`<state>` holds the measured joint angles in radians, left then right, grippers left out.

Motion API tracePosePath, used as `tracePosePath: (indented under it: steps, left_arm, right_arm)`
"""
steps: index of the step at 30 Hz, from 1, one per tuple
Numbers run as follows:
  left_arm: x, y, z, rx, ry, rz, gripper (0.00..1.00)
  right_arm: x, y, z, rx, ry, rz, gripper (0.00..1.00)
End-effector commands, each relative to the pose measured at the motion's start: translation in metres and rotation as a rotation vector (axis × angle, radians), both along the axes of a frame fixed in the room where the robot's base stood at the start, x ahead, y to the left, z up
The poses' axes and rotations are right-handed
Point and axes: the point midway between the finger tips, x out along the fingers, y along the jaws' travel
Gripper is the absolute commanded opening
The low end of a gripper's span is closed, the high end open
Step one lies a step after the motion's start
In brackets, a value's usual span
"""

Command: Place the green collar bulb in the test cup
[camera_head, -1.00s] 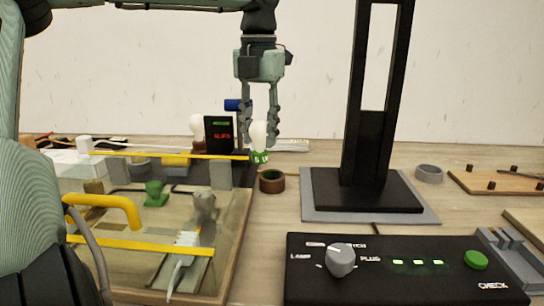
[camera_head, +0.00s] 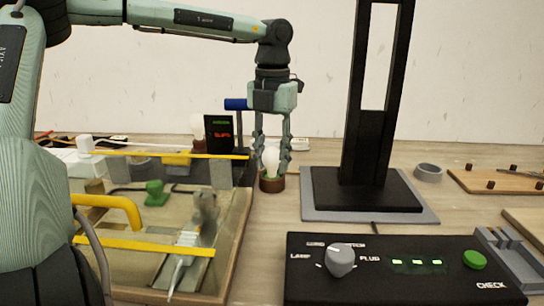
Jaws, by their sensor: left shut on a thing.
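The green collar bulb (camera_head: 271,161) is white and upright, with its lower end down in the brown test cup (camera_head: 271,184). A little green shows at the cup's rim; the rest of the collar is hidden inside. My left gripper (camera_head: 271,165) points straight down over the cup, its fingers shut on the bulb from both sides. Whether the bulb touches the cup's bottom cannot be seen. My right gripper is not in view.
A framed board (camera_head: 235,240) with yellow bars lies left of the cup. A black stand (camera_head: 365,190) rises to the right. A control box (camera_head: 400,270) with a knob and green button is in front.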

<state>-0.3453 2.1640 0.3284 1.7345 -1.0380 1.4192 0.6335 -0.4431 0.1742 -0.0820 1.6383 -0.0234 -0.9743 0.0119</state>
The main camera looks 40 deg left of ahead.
Motion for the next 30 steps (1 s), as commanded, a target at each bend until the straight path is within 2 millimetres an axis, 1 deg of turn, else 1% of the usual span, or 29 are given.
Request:
tracePosePath:
  steps: [4,5,9,16,21,22,23,24,26,30]
  left_arm:
    - [0.000,0.000,-0.001,0.000,-0.001,0.000,0.04]
    - [0.000,0.000,-0.001,0.000,-0.001,0.000,0.37]
    - [0.000,0.000,-0.001,0.000,0.000,0.000,0.54]
    - [0.000,0.000,-0.001,0.000,0.000,0.000,0.54]
    - [0.000,0.000,0.002,0.000,0.000,0.000,0.54]
    - [0.000,0.000,0.004,0.000,0.000,0.000,0.54]
    - [0.001,0.000,0.009,0.002,-0.003,0.000,0.54]
    - [0.001,0.000,0.016,0.002,-0.004,0.000,0.54]
    - [0.001,0.000,0.028,0.002,-0.004,0.000,0.54]
    - [0.001,-0.001,0.061,0.002,-0.004,0.000,0.54]
  right_arm:
    - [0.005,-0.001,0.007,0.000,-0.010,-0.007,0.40]
    - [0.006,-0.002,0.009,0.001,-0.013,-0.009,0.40]
    - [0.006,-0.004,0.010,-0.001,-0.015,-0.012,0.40]
    - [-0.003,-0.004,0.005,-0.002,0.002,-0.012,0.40]
    - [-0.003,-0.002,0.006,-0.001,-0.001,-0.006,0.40]
    - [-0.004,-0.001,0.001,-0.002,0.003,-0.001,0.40]
    - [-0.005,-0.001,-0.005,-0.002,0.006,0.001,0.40]
    - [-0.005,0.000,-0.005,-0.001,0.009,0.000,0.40]
    - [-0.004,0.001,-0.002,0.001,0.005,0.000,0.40]
    - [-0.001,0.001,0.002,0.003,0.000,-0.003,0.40]
